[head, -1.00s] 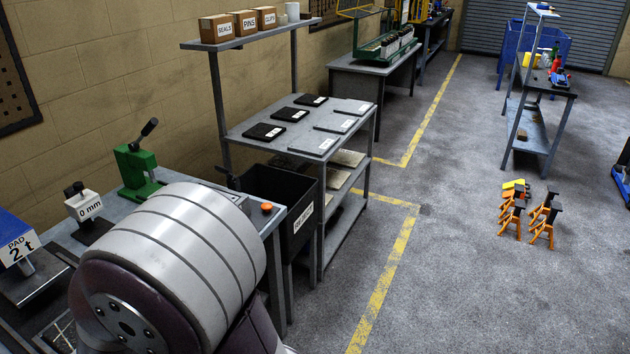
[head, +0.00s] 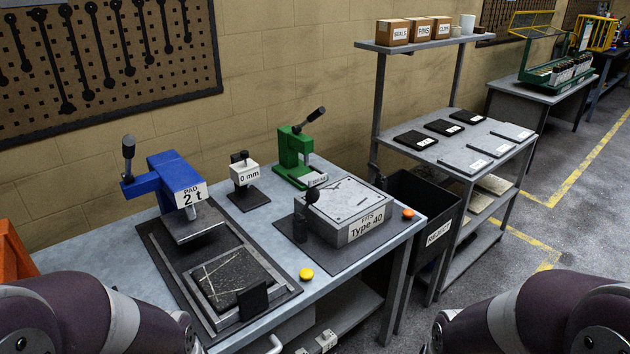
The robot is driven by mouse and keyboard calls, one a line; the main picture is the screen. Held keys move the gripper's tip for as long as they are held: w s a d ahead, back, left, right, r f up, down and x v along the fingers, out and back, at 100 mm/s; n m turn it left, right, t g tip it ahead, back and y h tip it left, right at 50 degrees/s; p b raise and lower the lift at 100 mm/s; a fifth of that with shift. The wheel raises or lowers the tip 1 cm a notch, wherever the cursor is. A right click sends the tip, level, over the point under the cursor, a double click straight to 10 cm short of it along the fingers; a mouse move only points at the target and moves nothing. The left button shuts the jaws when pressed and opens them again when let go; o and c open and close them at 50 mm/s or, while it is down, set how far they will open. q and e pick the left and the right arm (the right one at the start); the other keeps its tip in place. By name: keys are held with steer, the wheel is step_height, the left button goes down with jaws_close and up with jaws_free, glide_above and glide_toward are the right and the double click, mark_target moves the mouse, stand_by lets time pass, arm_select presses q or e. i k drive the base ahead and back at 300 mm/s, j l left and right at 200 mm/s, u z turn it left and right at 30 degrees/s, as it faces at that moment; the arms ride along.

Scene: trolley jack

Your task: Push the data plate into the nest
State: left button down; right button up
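No part is marked as the data plate or the nest, so I cannot tell for sure which they are. A dark square slab (head: 232,276) with pale lines lies in a grey frame (head: 185,295) in front of the blue press (head: 170,173) marked "PAD 2 t". A small black upright piece (head: 254,301) stands at the slab's front edge. A grey box (head: 346,211) marked "FITS Type 40" sits on a dark mat to the right, with a flat lid-like top. The green press (head: 293,150) stands behind it, with a small labelled piece at its foot. Neither gripper is in view.
The bench (head: 103,240) also holds a "0 mm" gauge (head: 244,174), a yellow button (head: 306,274) and an orange button (head: 408,213). A black reject bin (head: 425,222) and a shelf rack (head: 447,150) with several labelled plates stand to the right.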

mark_target(312, 177)
steer(key=l+u, duration=0.1)
steer(key=u, duration=0.35)
steer(key=i+l+u, duration=0.1)
steer(key=u, duration=0.35)
steer(key=l+u, duration=0.15)
steer(key=u, duration=0.3)
steer(key=i+l+u, duration=0.1)
steer(key=u, duration=0.35)
steer(key=l+u, duration=0.15)
steer(key=l, duration=0.25)
steer(key=l+u, duration=0.2)
steer(key=l, duration=0.2)
steer(key=k+l+u, duration=0.15)
steer(key=l, duration=0.25)
steer(key=k+l+u, duration=0.2)
steer(key=l, duration=0.2)
steer(key=l+u, duration=0.15)
steer(key=l, duration=0.25)
steer(key=k+l+u, duration=0.2)
steer(key=l, duration=0.15)
steer(key=k+l+u, duration=0.15)
steer(key=l, duration=0.2)
steer(key=k+l, duration=0.15)
steer(key=l, duration=0.2)
steer(key=k+l, duration=0.15)
steer(key=l, duration=0.2)
steer(key=k+l, duration=0.2)
steer(key=l, duration=0.15)
